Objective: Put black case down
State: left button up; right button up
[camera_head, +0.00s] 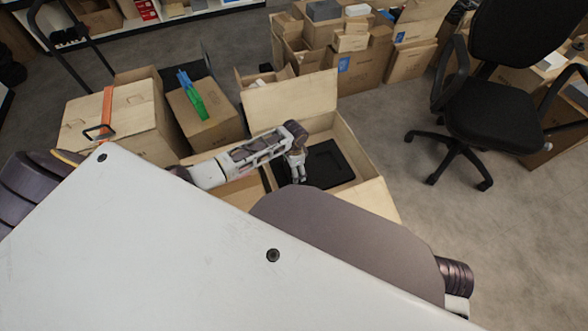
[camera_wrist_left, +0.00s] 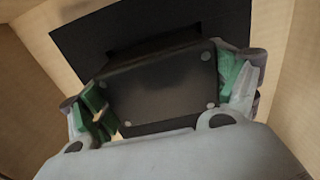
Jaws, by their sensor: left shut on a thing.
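My left gripper (camera_head: 296,168) reaches down into an open cardboard carton (camera_head: 362,160). The left wrist view shows this gripper (camera_wrist_left: 165,95) shut on the black case (camera_wrist_left: 160,88), its green-padded fingers on the left and right sides. The case is a flat dark box with small round feet at its corners. Behind it is a flat black panel or insert (camera_wrist_left: 95,35) inside the carton, which also shows in the head view (camera_head: 330,160). I cannot tell whether the case touches the insert. My right gripper is not in view.
The carton's raised flap (camera_head: 290,98) stands behind my left arm. More cartons (camera_head: 120,120) stand to the left, one with a green and blue item (camera_head: 192,95) on top. A black office chair (camera_head: 500,110) stands at right. The floor (camera_head: 480,225) right of the carton is clear.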

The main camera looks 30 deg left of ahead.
pick_arm(q)
jog(key=shift+f, duration=0.4)
jog(key=o, duration=0.9)
jog(key=shift+c, duration=0.2)
jog(key=shift+r, duration=0.15)
jog(key=shift+r, duration=0.5)
jog(key=shift+r+p, duration=0.5)
jog(key=shift+r, duration=0.3)
notch_tip(320, 180, up, 3)
jog(key=shift+f+p, duration=0.2)
jog(key=shift+p, duration=0.3)
notch_tip(320, 180, up, 7)
jog(key=p, duration=0.2)
jog(key=shift+r+p, duration=0.15)
jog(key=shift+p, duration=0.15)
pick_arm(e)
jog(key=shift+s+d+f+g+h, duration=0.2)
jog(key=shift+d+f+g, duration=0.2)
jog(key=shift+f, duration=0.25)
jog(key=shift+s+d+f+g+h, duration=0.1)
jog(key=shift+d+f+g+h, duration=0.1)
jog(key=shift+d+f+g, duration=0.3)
pick_arm(q)
jog(key=shift+d, duration=0.1)
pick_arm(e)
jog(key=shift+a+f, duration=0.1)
